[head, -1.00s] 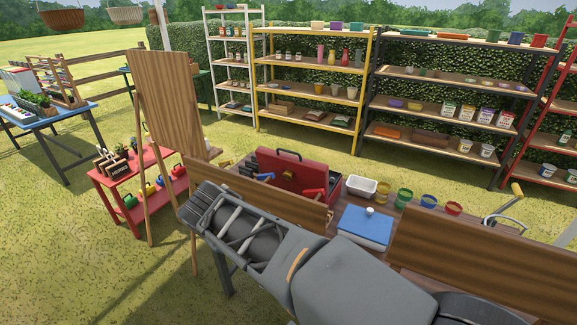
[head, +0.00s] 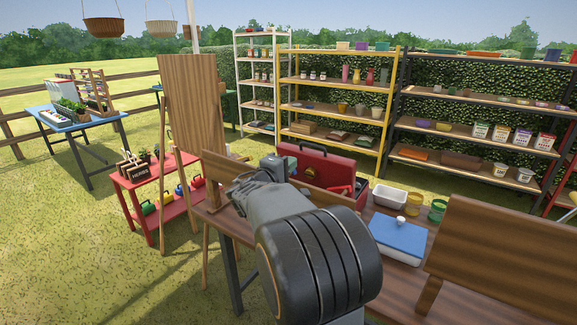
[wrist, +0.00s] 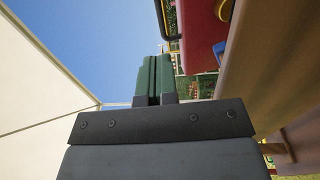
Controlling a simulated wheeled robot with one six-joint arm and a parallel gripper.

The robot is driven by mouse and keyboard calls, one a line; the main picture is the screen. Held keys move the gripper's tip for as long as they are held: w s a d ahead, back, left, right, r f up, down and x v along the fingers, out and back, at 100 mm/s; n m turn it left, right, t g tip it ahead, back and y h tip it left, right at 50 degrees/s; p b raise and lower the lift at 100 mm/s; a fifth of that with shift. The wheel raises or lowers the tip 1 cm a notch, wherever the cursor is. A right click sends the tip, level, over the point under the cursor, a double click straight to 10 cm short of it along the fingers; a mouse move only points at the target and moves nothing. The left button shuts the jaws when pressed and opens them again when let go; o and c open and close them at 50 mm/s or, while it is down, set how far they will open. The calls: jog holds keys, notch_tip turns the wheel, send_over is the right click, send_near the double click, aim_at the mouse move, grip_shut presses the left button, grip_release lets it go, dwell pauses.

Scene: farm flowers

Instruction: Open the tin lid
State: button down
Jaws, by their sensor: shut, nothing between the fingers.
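The tin (head: 396,241) is a low white box with a blue lid and a white knob (head: 401,222). It stands on the wooden table, right of my arm in the head view, and its lid is on. The tin is not in the wrist view. My gripper (wrist: 153,80) shows in the wrist view with its green fingers shut together and nothing between them. In the head view my arm reaches toward the red toolbox, left of the tin and apart from it; the fingertips cannot be made out there.
A red toolbox (head: 315,168) stands behind my arm, with a wooden panel (head: 226,170) in front of it. A white tray (head: 391,196) and green and yellow pots (head: 416,205) stand behind the tin. Another wooden panel (head: 505,245) stands at the right. Shelves line the hedge.

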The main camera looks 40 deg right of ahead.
jog(key=p, duration=0.2)
send_near(308, 149)
jog(key=d+r, duration=0.1)
jog(key=d, duration=0.1)
jog(key=d+r, duration=0.1)
jog(key=s+d+r, duration=0.1)
jog(key=d, duration=0.1)
jog(key=shift+s+d, duration=0.15)
jog(key=shift+d, duration=0.2)
